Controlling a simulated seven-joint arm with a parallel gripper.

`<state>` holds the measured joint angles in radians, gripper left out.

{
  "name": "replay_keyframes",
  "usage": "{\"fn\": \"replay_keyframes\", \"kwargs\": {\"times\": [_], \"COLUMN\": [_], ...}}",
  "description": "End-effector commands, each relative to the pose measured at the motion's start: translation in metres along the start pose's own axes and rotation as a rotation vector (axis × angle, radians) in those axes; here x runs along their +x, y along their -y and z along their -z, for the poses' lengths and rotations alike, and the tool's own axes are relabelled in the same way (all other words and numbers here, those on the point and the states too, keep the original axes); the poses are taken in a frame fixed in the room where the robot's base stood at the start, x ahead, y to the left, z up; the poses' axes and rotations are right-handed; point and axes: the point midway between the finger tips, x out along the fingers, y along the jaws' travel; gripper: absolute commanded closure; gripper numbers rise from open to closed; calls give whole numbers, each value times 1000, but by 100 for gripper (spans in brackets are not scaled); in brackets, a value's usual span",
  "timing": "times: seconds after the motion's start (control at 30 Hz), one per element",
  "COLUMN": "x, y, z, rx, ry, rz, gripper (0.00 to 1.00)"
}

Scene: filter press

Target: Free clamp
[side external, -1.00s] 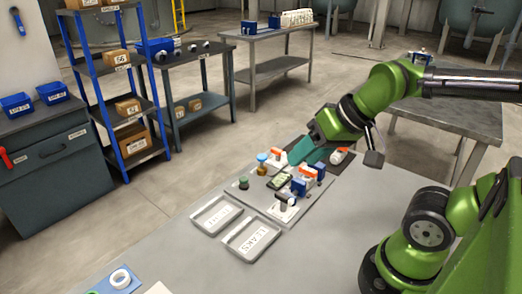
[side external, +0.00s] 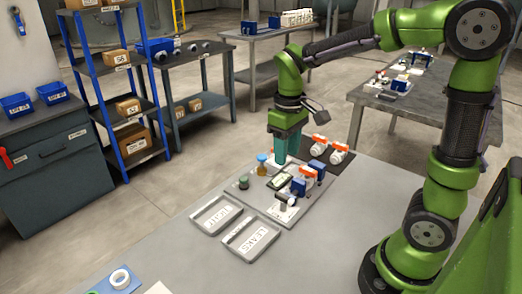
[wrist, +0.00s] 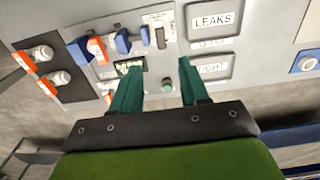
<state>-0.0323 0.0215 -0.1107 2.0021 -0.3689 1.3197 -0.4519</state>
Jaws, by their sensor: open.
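My gripper (side external: 279,160) points down over the far left part of the grey fixture board (side external: 262,203), its teal fingers apart. In the wrist view my gripper (wrist: 130,58) is open and empty. Blue blocks (side external: 298,187) with white and orange fittings stand on the board to the right of my gripper; they also show in the wrist view (wrist: 122,41). I cannot tell which part is the clamp. A black-topped piece (side external: 283,198) sits near the board's front. A small green display (side external: 279,182) and a green button (side external: 244,183) are nearby. An amber-and-blue piece (side external: 262,164) stands just left of the fingers.
Two shallow trays lie in front of the board: one tray (side external: 194,214) and the LEAKS tray (side external: 229,247). White fittings with orange parts (side external: 338,154) lie on a dark mat behind. The table's front right is clear. A blue mat with a white ring (side external: 120,278) lies at front left.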

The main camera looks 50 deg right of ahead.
Motion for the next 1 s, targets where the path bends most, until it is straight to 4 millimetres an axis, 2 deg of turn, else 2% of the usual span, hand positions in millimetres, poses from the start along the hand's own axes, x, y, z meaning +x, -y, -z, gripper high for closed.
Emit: {"fn": "replay_keyframes", "kwargs": {"times": [0.03,0.3,0.5,0.7,1.0], "x": [13,73,109,128,132], "y": [0,0,0,0,0], "z": [-1,-2,-1,0,0], "rx": [0,2,4,2,2], "ry": [7,7,4,1,-1], "rz": [1,2,1,1,1], "gripper": [55,55,55,55,55]}}
